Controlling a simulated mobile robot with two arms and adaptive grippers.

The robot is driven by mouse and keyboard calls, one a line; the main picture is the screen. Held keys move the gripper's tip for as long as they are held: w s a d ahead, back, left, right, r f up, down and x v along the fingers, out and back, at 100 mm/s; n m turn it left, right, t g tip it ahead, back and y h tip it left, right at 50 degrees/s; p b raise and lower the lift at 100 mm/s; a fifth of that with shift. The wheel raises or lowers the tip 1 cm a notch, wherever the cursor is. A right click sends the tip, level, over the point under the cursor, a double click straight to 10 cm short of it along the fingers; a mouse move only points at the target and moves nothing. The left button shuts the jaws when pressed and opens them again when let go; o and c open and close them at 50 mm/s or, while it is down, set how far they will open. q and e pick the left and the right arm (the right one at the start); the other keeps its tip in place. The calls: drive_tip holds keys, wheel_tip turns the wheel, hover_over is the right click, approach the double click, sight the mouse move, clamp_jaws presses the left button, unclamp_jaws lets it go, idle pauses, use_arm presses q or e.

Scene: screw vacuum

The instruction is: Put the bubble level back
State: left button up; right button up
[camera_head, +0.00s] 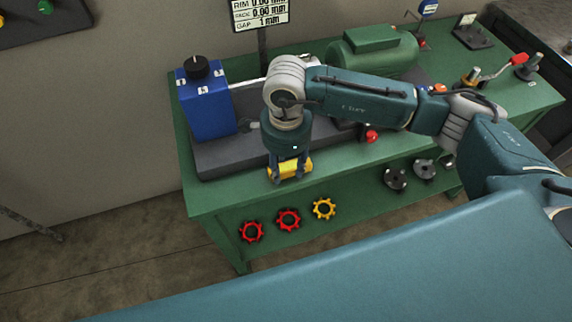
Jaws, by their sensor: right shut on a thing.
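My right gripper (288,172) points down over the front part of the green bench, left of its middle. It is shut on a small yellow block, which looks like the bubble level (295,168). The fingers cover part of the level. The level is at or just above the bench top, in front of the dark base plate; I cannot tell whether it touches the bench. My left gripper is not in view.
The green bench (222,187) carries a blue box with a black knob (208,105), a green motor (372,55) and a red knob (371,135). Red and yellow star-shaped rings (288,220) hang on its front. A readout (260,13) stands behind.

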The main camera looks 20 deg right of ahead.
sight(286, 170)
drive_tip(key=shift+f, duration=0.2)
drive_tip(key=o, duration=0.9)
drive_tip(key=shift+r, duration=0.4)
wheel_tip(286, 170, up, 12)
drive_tip(key=shift+f+b, duration=0.15)
drive_tip(key=shift+b, duration=0.7)
